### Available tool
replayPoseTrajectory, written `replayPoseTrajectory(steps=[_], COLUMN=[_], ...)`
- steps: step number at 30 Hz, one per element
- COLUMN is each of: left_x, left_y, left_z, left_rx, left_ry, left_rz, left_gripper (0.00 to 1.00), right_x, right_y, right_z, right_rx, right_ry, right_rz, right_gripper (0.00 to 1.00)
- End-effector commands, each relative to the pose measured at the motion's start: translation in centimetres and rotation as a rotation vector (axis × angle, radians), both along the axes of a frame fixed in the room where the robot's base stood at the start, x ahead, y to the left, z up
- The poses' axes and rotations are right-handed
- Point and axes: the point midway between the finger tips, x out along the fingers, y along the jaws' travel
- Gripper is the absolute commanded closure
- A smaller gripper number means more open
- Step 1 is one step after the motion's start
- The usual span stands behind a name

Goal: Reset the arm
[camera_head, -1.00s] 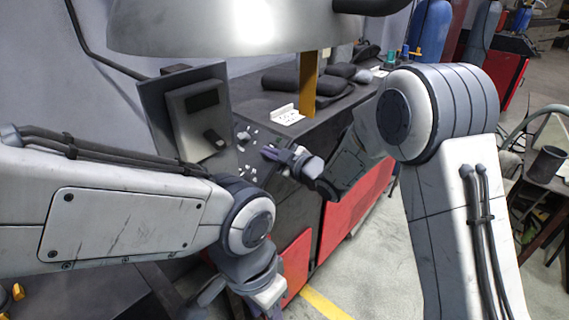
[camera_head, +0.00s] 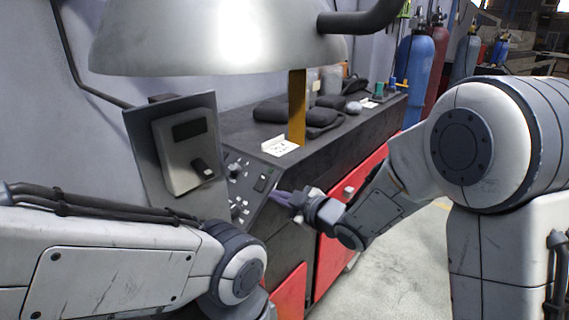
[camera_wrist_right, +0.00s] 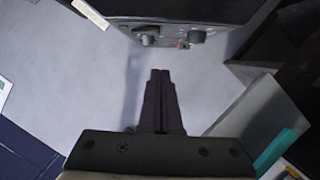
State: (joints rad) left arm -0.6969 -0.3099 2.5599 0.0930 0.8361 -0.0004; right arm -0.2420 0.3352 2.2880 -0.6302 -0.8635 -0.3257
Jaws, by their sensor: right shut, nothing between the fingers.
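My right gripper (camera_head: 284,198) is in the middle of the head view, just in front of the bench's sloped control panel (camera_head: 240,185). Whether it touches the panel cannot be told from here. In the right wrist view its two dark fingers (camera_wrist_right: 160,75) are together with nothing between them. My left arm comes in from the left of the head view, and its gripper is out of the picture.
A dark bench (camera_head: 350,128) with red fronts (camera_head: 368,185) runs to the back right. Black pads (camera_head: 310,117) and a white card (camera_head: 280,147) lie on it. A grey box (camera_head: 185,150) on a plate stands at left. A metal hood (camera_head: 220,40) hangs above. Floor is clear at lower right.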

Motion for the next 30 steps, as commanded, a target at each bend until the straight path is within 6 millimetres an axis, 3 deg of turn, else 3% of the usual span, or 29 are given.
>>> replayPoseTrajectory(steps=[5,8,11,18,21,25,30], left_x=[0.0,0.0,0.0,0.0,0.0,0.0,0.0], left_y=[0.0,0.0,0.0,0.0,0.0,0.0,0.0], left_z=[0.0,0.0,0.0,0.0,0.0,0.0,0.0], left_rx=[0.000,0.000,0.000,0.000,0.000,0.000,0.000], left_ry=[0.000,0.000,0.000,0.000,0.000,0.000,0.000], left_rz=[0.000,0.000,0.000,0.000,0.000,0.000,0.000], left_gripper=[0.57,0.57,0.57,0.57,0.57,0.57,0.57], right_x=[-3.6,-7.4,-12.3,-26.0,-30.0,-32.6,-32.9], right_y=[-1.0,-2.3,-3.7,-6.7,-7.6,-8.1,-8.2], right_z=[-1.5,-2.9,-4.3,-6.1,-6.1,-6.0,-6.0], right_rx=[-0.091,-0.141,-0.190,-0.313,-0.358,-0.392,-0.397], right_ry=[0.236,0.421,0.614,1.056,1.174,1.254,1.263], right_rz=[-0.156,-0.265,-0.362,-0.507,-0.535,-0.550,-0.552], right_gripper=[1.00,1.00,1.00,1.00,1.00,1.00,1.00])
